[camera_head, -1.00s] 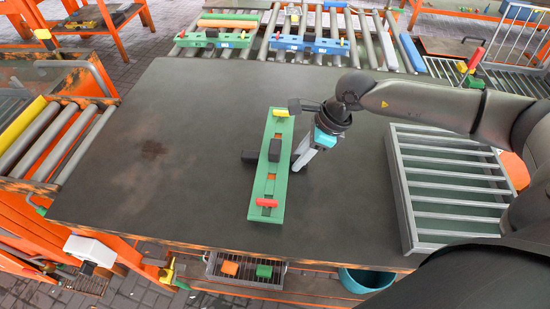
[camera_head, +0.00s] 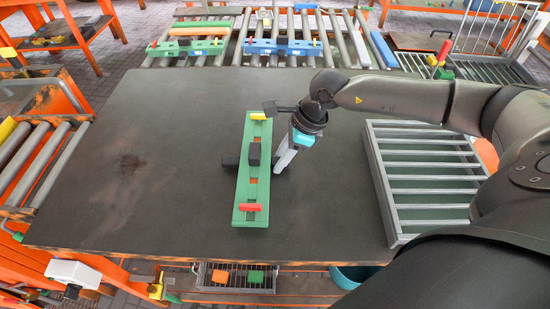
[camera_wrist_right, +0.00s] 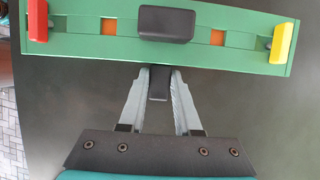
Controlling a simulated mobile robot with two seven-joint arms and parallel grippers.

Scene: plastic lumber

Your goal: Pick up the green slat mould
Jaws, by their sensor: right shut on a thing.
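The green slat mould (camera_head: 243,191) is a long green bar on the dark worktable, with a yellow piece at its far end, a red piece at its near end and a black block in the middle. My right gripper (camera_head: 281,172) is at its right side. In the right wrist view my right gripper (camera_wrist_right: 159,90) is shut on a black tab (camera_wrist_right: 158,84) that sticks out from the long side of the mould (camera_wrist_right: 98,49). I cannot tell whether the mould is clear of the tabletop. My left gripper is not in view.
The worktable (camera_head: 170,200) is bare left of the mould. A grey slatted rack (camera_head: 425,185) lies to the right. Behind the table, a roller conveyor (camera_head: 240,50) carries another green mould (camera_head: 188,47) and a blue one (camera_head: 282,47). A wire basket (camera_head: 236,278) hangs below the front edge.

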